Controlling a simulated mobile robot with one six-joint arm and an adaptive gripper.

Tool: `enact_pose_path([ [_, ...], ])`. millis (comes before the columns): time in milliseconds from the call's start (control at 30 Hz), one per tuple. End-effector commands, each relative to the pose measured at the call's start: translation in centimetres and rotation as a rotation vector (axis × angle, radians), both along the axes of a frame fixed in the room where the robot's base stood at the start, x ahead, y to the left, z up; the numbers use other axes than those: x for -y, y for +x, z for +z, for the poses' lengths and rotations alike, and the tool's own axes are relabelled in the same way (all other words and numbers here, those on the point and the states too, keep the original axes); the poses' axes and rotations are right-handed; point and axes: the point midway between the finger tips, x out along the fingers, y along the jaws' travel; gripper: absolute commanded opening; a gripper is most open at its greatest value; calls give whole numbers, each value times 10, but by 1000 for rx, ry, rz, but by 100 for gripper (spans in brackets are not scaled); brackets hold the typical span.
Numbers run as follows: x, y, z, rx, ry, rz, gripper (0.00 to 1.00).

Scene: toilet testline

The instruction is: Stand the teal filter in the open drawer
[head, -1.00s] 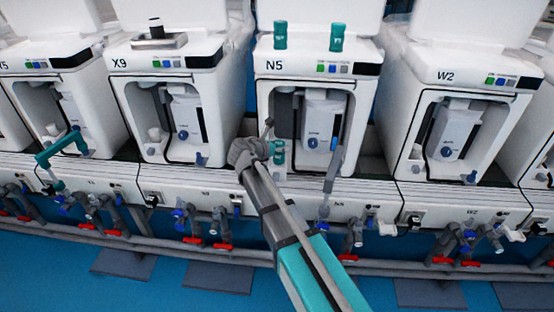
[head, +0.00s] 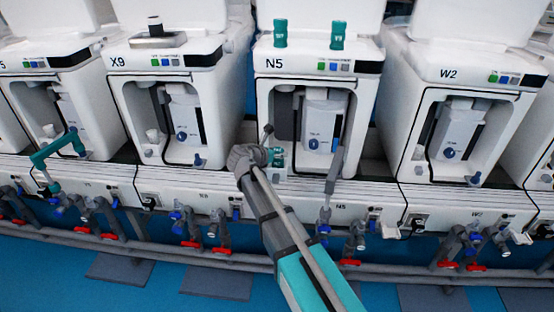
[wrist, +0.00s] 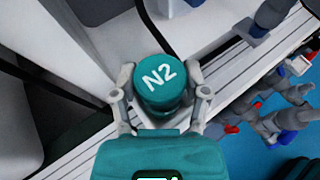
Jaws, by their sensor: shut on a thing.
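My gripper (wrist: 162,98) is shut on a teal filter (wrist: 165,84) marked N2. The filter's round lid faces the wrist camera, with one finger on each side of it. In the head view the held filter (head: 277,157) shows just beyond my gripper (head: 264,153), at the lower left front of the machine marked N5 (head: 275,63). Two other teal cylinders, one at left (head: 280,33) and one at right (head: 338,36), stand on top of that machine. I cannot make out an open drawer in either view.
White machines X9 (head: 121,61) and W2 (head: 448,74) flank N5. A grey hose (head: 333,172) runs down N5's right front. Pipes with blue and red valves line the front below the ledge (head: 300,188). The blue floor (head: 60,265) has dark mats.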

Motion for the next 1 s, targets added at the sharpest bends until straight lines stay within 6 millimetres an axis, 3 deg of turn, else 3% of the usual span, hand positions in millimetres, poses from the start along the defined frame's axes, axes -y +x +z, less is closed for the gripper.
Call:
enact_pose_path([
  [100, 0, 0, -10, 0, 0, 0, 10],
  [667, 0, 0, -14, 0, 0, -1, 10],
  [700, 0, 0, -14, 0, 0, -1, 61],
  [867, 1, 0, -13, 0, 0, -1, 91],
  [1000, 1, 0, -13, 0, 0, -1, 94],
])
